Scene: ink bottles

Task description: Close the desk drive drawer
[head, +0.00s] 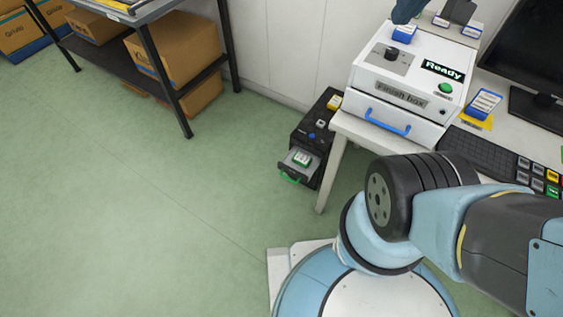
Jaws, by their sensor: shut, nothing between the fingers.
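A black drive unit (321,125) stands on the floor against the left side of the white desk (344,126). Its grey drawer (284,163) is pulled out toward the open floor, with a green handle (289,179) at its front. A small white and green item (301,158) lies in the drawer. On the desk, a white box labelled "Finish box" (398,89) has a blue handle (388,120) on its front; its front looks shut. My arm runs out of the picture at the right, and my gripper is not in view.
A keyboard (480,150) and a monitor (527,50) are on the desk. A dark-legged shelf (185,125) with cardboard boxes (172,55) is at upper left. Green floor left of the drawer is clear.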

